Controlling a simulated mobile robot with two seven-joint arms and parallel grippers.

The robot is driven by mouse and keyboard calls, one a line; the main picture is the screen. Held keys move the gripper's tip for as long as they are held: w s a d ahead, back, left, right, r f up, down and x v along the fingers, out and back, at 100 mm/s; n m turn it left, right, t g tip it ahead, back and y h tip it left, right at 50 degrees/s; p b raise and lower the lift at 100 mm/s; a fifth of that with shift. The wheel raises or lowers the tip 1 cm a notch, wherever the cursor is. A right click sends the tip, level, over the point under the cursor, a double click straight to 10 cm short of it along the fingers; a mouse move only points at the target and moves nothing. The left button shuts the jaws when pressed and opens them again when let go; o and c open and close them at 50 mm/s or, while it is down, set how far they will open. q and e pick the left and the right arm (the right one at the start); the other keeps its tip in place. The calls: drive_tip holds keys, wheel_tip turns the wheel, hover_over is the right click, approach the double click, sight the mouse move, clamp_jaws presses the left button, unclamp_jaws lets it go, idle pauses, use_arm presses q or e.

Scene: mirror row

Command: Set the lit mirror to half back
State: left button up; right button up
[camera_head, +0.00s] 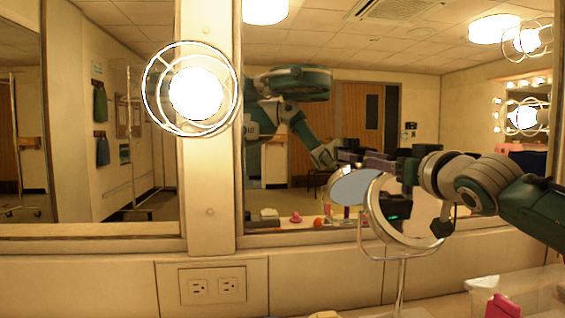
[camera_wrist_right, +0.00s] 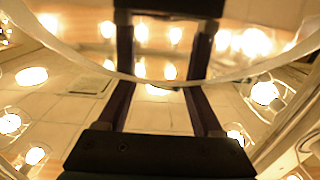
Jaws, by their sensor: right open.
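A round mirror (camera_head: 428,222) with a pale rim stands on a thin stem and wire yoke at the right of the head view. It leans, but I cannot tell its exact angle or whether its rim is lit. My right gripper (camera_head: 394,166) is at its upper edge, coming from the right. In the right wrist view, the open fingers (camera_wrist_right: 160,85) point at the mirror, and its curved rim (camera_wrist_right: 150,82) crosses the view at the fingertips. I cannot tell whether they touch. My left gripper is not directly in view.
A large wall mirror (camera_head: 300,120) stands behind and reflects my body and the round mirror's grey-blue face. A caged lit bulb (camera_head: 197,93) is on the post at left, above a wall outlet (camera_head: 212,287). A clear bin (camera_head: 540,290) and a pink object (camera_head: 502,306) are at lower right.

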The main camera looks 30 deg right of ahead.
clamp_jaws()
idle(0.4)
idle(0.9)
